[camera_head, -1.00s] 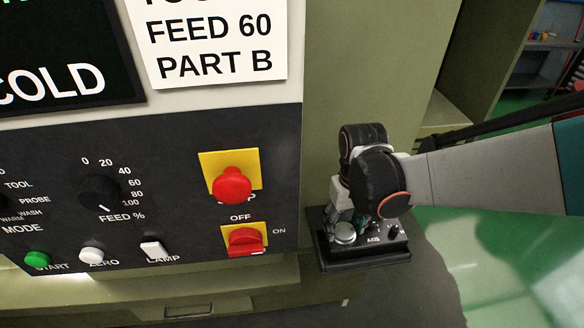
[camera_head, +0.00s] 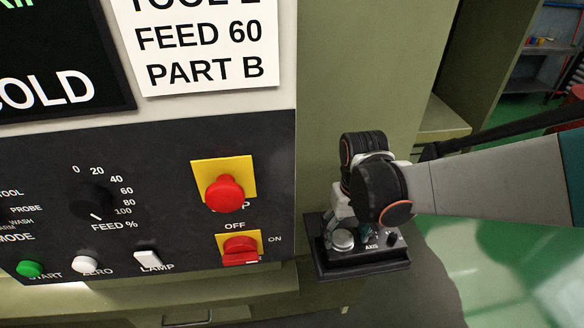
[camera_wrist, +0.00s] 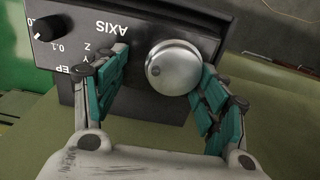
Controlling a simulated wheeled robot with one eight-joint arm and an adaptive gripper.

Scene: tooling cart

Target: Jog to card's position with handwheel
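The silver handwheel (camera_wrist: 173,67) sits on a dark pendant box (camera_wrist: 225,18) labelled AXIS, seen upside down in the wrist view. It also shows in the head view (camera_head: 343,240), low beside the machine panel. My gripper (camera_wrist: 162,62) is open, with a teal-padded finger on each side of the handwheel. The left finger shows a gap to it; the right fingertip is close to its edge, and I cannot tell if it touches. The left finger covers part of the axis markings. The white card (camera_head: 205,50) reads FEED 60, PART B; its upper part is cut off.
A black step knob (camera_wrist: 46,28) is on the pendant. The control panel (camera_head: 150,215) left of it carries a red stop button (camera_head: 225,193), a red switch (camera_head: 240,250) and a feed dial (camera_head: 92,200). A dark display (camera_head: 60,55) partly shows. Green floor lies open at right.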

